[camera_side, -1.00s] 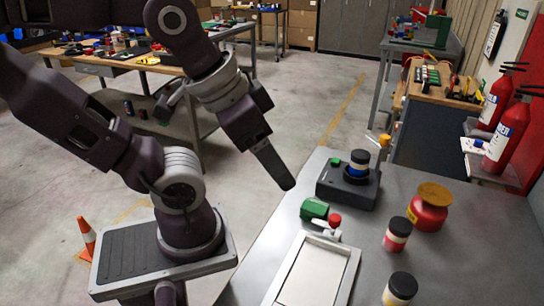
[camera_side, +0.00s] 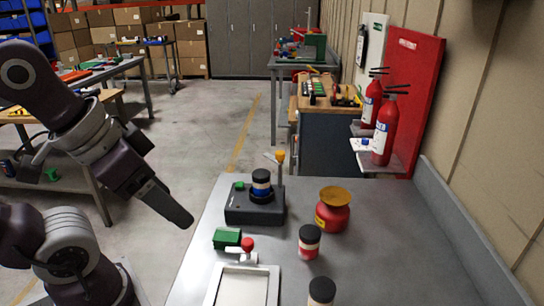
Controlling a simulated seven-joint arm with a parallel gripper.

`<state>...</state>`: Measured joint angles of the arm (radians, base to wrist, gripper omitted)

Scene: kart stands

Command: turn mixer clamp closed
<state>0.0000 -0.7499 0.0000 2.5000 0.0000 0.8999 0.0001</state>
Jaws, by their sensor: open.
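The mixer (camera_side: 240,214) is a dark box near the table's far left corner. A black-capped jar with a blue band (camera_side: 261,185) stands on it, and a green button shows beside the jar. The mixer clamp (camera_side: 281,160) is an upright lever with an orange-yellow knob at the mixer's back right; how far it is turned is hard to tell. My gripper (camera_side: 178,213) is open and empty, left of the mixer and apart from it, pointing down to the right. Its fingers overlap from this angle, so the gap between them is hidden.
A green block (camera_side: 227,238), a red-knobbed handle (camera_side: 247,245) and a white framed tray (camera_side: 243,286) are in front of the mixer. A red container with a yellow top (camera_side: 333,210) and black-lidded jars (camera_side: 309,242) stand to the right. The right side of the table is clear.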

